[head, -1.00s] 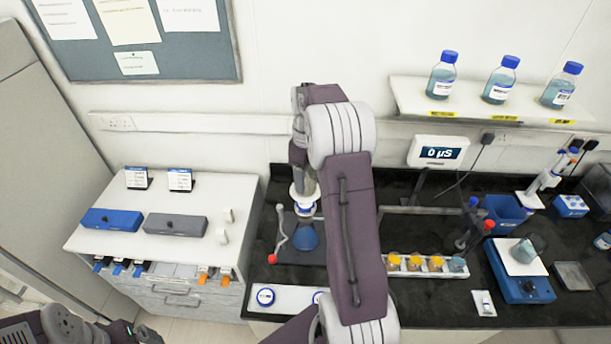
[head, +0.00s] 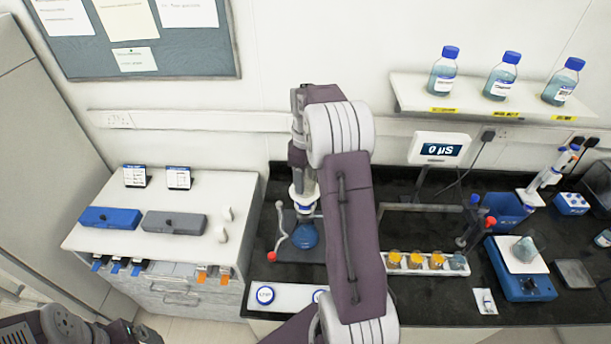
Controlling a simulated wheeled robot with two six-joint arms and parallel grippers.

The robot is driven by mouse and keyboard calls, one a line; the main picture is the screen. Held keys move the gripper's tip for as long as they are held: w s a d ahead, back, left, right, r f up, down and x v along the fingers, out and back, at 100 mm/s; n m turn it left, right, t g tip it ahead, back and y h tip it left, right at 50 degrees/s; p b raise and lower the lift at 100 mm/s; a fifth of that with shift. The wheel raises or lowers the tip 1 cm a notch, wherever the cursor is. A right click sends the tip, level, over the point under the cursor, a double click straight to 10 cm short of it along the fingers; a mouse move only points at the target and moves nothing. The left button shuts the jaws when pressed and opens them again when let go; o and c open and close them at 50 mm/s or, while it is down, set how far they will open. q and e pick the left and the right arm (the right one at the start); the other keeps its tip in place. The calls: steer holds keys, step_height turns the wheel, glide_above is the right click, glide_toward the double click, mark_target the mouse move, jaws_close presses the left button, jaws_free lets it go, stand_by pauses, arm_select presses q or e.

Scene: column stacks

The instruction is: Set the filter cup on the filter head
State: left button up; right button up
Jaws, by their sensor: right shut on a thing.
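My right gripper (head: 303,187) points down over the dark bench, left of my own purple and white arm, which hides part of the area. It is shut on a small white piece with a blue band (head: 304,204), which appears to be the filter cup. This piece is directly above a round blue flask (head: 305,237) on a dark base. The filter head cannot be told apart from the cup and flask here, so I cannot tell whether they touch. Part of my left arm shows at the bottom left corner; its jaw state is unclear.
A lever with a red knob (head: 273,256) stands left of the flask. A white button panel (head: 265,295) lies in front. On the right are a white rack (head: 437,270) of orange-topped jars, a blue scale (head: 527,287) with a beaker, and a blue bin (head: 506,212).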

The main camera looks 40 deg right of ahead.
stand_by(0.5)
steer(key=shift+f, duration=0.15)
stand_by(0.3)
steer(key=shift+f, duration=0.65)
steer(key=shift+b, duration=0.3)
steer(key=shift+f, duration=0.45)
steer(key=shift+f, duration=0.1)
stand_by(0.4)
steer(key=o, duration=2)
steer(key=shift+c, duration=0.2)
